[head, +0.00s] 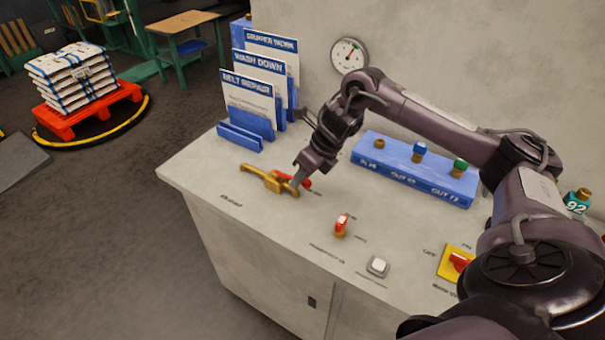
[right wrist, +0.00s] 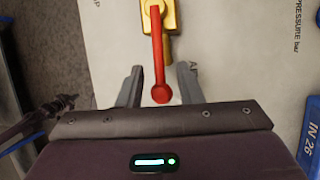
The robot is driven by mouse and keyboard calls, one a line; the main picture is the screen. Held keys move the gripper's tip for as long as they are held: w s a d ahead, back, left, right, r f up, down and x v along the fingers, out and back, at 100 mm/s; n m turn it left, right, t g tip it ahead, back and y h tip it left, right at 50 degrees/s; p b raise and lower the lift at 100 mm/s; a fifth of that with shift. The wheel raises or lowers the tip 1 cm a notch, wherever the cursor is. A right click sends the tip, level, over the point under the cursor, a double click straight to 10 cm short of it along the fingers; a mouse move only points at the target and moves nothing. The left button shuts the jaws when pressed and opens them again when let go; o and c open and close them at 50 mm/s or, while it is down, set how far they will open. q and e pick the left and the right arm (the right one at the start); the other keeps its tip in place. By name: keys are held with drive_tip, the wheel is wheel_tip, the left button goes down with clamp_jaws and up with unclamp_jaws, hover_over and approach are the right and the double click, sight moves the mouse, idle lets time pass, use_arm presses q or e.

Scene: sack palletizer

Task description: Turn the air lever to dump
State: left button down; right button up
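The air lever is a red handle with a rounded end on a brass-yellow valve body (head: 270,180) on the bench top. In the right wrist view the red handle (right wrist: 158,60) runs down from the valve body (right wrist: 157,15). My right gripper (head: 299,179) is at the handle, hiding part of it in the head view. In the right wrist view my right gripper (right wrist: 160,84) is open, one finger on each side of the handle's end, with gaps showing. A dark part at the left edge there looks like my left arm; its fingers are unclear.
A blue manifold (head: 415,172) lies behind and right of the lever. Blue holders with signs (head: 262,85) stand behind left. A small red-topped valve (head: 341,225), a white button (head: 377,266) and a yellow-plated red switch (head: 457,262) are nearer the front. A gauge (head: 349,56) hangs behind.

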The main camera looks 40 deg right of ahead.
clamp_jaws()
use_arm(q)
drive_tip(key=shift+s+f, duration=0.15)
drive_tip(key=shift+s, duration=0.9)
